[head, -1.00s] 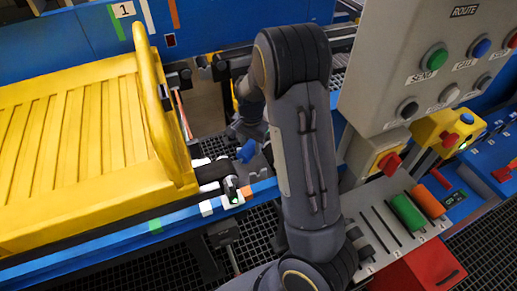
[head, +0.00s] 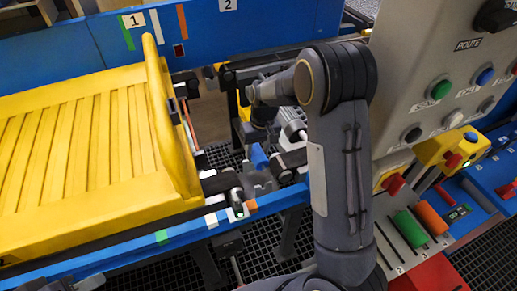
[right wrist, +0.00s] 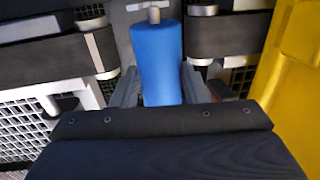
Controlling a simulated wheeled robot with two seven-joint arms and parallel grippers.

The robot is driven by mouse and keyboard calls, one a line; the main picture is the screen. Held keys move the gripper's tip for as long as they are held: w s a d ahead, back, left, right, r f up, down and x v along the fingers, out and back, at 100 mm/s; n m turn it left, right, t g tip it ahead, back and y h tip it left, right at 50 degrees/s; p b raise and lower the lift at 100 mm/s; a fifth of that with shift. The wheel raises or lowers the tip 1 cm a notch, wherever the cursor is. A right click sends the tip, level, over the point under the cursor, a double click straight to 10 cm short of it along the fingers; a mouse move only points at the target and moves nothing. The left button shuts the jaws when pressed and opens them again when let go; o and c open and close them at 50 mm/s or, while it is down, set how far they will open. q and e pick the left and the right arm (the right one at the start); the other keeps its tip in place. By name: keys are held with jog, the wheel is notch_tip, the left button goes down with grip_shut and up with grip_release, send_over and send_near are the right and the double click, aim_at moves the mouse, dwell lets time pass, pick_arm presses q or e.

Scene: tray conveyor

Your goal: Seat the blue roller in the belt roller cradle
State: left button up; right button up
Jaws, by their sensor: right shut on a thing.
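The blue roller (head: 259,157) is upright in the head view, in the gap between the dark belt ends beyond the blue rail. It fills the middle of the right wrist view (right wrist: 157,60), with a metal pin at its far end. My right gripper (right wrist: 158,88) is shut on the roller, one finger on each side. In the head view the gripper (head: 260,168) is small and partly hidden. The belt roller cradle appears to be around this gap, by a grey plate (right wrist: 122,40); I cannot tell whether the roller touches it. My left gripper is not in view.
A yellow slatted tray (head: 158,110) stands on the conveyor at left. Dark belt sections (right wrist: 229,35) flank the roller. A grey control panel (head: 440,70) with buttons stands close right of my arm. A rack with green (head: 409,224) and orange rollers lies below it.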

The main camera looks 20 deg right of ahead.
jog(key=shift+f+b, duration=2.15)
jog(key=shift+f, duration=0.75)
jog(key=shift+f+b, duration=1.75)
jog(key=shift+f, duration=0.8)
jog(key=o, duration=1.4)
